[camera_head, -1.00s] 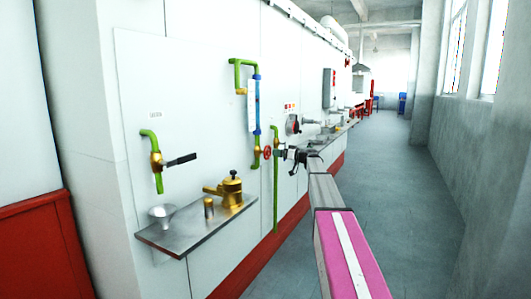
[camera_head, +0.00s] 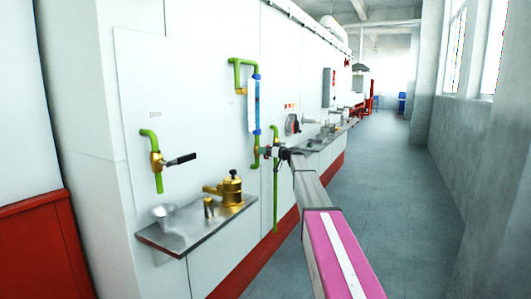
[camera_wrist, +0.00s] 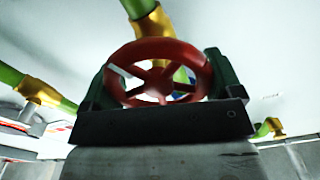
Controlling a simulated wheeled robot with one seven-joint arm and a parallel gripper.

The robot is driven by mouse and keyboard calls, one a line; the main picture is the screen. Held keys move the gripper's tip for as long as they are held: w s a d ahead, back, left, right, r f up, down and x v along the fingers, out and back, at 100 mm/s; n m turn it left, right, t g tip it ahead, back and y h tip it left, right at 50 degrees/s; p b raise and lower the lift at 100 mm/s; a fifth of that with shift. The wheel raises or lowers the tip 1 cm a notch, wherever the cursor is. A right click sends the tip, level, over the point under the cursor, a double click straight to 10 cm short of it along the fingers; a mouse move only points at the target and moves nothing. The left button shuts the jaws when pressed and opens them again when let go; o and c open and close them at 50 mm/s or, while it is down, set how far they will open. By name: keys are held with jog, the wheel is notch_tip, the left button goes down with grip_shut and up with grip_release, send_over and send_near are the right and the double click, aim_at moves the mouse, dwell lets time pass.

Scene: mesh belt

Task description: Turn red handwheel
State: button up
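The red handwheel (camera_wrist: 156,52) has spokes and fills the middle of the wrist view, on the valve of the green pipe. In the head view the handwheel (camera_head: 265,152) is small and partly covered by my gripper (camera_head: 275,152). In the wrist view my gripper (camera_wrist: 160,76) has its two dark green fingers wide apart, one on each side of the wheel. The rim lies between them, very near both fingers. I cannot tell whether either finger touches it.
A green pipe (camera_head: 275,200) runs down the white wall near the wheel. A metal shelf (camera_head: 185,238) with a brass device (camera_head: 231,188) juts out at left. A black-handled valve (camera_head: 180,159) sits above it. The floor (camera_head: 390,200) at right is clear.

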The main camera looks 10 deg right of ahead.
jog(key=shift+m, duration=0.3)
jog(key=m, duration=0.4)
jog(key=shift+w+d+m, duration=0.1)
jog(key=shift+m, duration=0.2)
jog(key=shift+w+d+f+m, duration=0.1)
jog(key=shift+f+m, duration=0.05)
jog(key=shift+m, duration=2.3)
jog(key=shift+s+a+f+m, duration=0.1)
jog(key=shift+f+m, duration=0.1)
jog(key=shift+m, duration=2.2)
jog(key=shift+w+d+f+m, duration=0.1)
jog(key=shift+f+m, duration=0.05)
jog(key=shift+m, duration=2.3)
jog(key=o, duration=0.7)
jog(key=shift+o, duration=0.2)
